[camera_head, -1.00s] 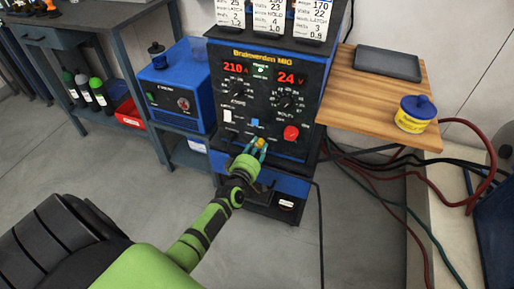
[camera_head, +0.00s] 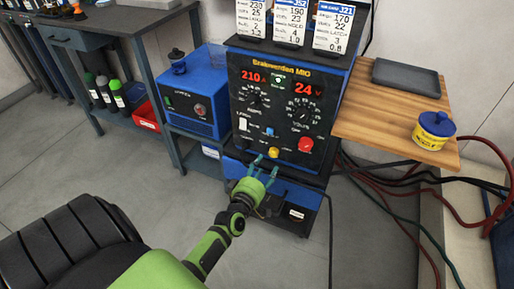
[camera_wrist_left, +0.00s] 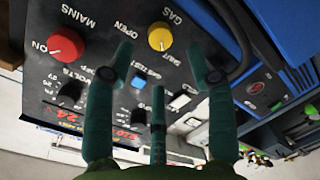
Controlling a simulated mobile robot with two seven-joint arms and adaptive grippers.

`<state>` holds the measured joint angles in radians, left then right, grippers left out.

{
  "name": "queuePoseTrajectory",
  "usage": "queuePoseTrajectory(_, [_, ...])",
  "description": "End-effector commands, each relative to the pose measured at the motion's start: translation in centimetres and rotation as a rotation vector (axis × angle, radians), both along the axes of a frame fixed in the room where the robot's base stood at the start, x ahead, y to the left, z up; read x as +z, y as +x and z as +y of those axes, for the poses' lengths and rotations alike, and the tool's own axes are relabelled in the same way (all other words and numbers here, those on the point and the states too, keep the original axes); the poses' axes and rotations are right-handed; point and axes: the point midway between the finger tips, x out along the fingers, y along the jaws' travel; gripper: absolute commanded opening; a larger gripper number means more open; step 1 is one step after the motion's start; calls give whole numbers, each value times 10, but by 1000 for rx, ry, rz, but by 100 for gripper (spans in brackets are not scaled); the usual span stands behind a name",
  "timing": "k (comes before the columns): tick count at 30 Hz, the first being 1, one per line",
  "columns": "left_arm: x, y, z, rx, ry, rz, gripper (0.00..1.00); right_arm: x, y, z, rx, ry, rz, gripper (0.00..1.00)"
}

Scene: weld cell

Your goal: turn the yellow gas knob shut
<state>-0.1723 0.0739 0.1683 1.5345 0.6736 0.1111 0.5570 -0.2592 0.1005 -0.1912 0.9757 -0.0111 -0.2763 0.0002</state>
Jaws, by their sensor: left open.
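The yellow gas knob (camera_head: 274,152) sits low on the front panel of the blue and black welder (camera_head: 275,118). It also shows in the left wrist view (camera_wrist_left: 161,37), with the labels GAS, OPEN and SHUT around it. I cannot tell clearly which way it points. My left gripper (camera_head: 266,168) is open and empty just below and in front of the knob, its fingers apart from it. In the left wrist view the knob appears beyond the gap between the spread fingertips (camera_wrist_left: 162,62). My right gripper is not in view.
A red mains knob (camera_head: 305,145) and a blue gas test button (camera_head: 270,132) are near the yellow knob. A blue box unit (camera_head: 186,100) stands left. A wooden shelf (camera_head: 375,125) at right holds a grey tray (camera_head: 408,78) and a yellow-blue tub (camera_head: 434,130).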

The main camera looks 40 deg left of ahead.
Motion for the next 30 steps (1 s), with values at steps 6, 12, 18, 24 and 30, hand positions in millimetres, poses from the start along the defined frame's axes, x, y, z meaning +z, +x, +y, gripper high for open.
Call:
queuePoseTrajectory(6, [4,-40,-10,0,0,1,55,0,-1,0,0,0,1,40])
queuePoseTrajectory(12, [6,-55,-13,0,0,-1,55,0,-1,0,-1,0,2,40])
queuePoseTrajectory(18, [7,-56,-13,-1,0,-2,55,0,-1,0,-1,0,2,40])
queuePoseTrajectory(24, [6,-56,-13,0,-1,-1,55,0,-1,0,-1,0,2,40])
queuePoseTrajectory(30, [5,-55,-14,-4,3,3,55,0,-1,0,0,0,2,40])
